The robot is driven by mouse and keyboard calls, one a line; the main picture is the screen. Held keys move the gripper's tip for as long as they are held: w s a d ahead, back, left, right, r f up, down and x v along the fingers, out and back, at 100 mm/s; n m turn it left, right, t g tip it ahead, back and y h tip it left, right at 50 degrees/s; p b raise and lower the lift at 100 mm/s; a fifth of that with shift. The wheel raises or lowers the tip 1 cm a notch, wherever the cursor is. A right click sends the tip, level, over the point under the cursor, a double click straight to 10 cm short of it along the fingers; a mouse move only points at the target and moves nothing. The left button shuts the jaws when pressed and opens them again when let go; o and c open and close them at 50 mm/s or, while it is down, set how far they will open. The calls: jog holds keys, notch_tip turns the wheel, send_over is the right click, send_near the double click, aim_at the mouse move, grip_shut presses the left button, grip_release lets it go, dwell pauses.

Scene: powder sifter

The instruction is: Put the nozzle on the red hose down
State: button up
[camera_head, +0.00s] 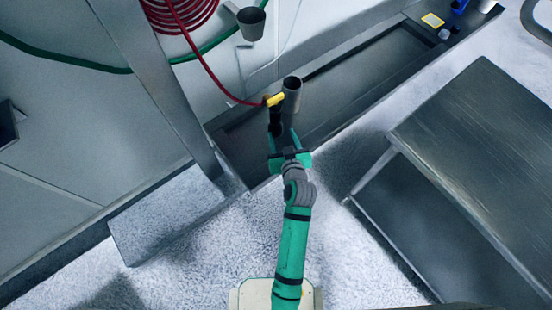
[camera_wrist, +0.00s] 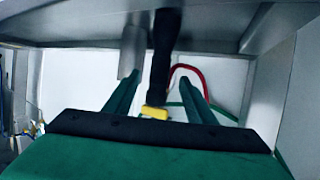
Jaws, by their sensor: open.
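The nozzle (camera_head: 275,118) is a black stem with a yellow top, and the red hose (camera_head: 214,75) runs to its yellow end. It appears upright on the dark metal ledge (camera_head: 335,97), beside a grey metal cylinder (camera_head: 292,97). My teal gripper (camera_head: 285,140) is open just in front of the nozzle. In the wrist view, which looks upside down, the black nozzle (camera_wrist: 164,50) shows between the two spread fingers of my gripper (camera_wrist: 158,76). I see no finger clearly touching it. Whether its base touches the ledge is hard to tell.
A red hose coil (camera_head: 180,12) and a green hose (camera_head: 65,62) hang on the wall, with a grey cup (camera_head: 251,22) near them. A metal post (camera_head: 155,80) stands left. A metal table (camera_head: 480,150) stands right. A yellow-edged item (camera_head: 432,20) lies at the ledge's far end.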

jog(key=s+f+m+h, duration=0.1)
jog(key=s+f, duration=0.2)
jog(key=s, duration=0.7)
jog(key=s+a+r, duration=0.1)
jog(key=s+r, duration=0.3)
jog(key=s, duration=0.4)
jog(key=s+a+r+t+h, duration=0.1)
jog(key=s+r, duration=0.3)
jog(key=s, duration=0.4)
jog(key=s+a+r+m+t, duration=0.1)
jog(key=s+r, duration=0.3)
jog(key=s, duration=0.5)
jog(key=shift+r, duration=0.25)
jog(key=shift+s, duration=0.1)
jog(key=c, duration=0.5)
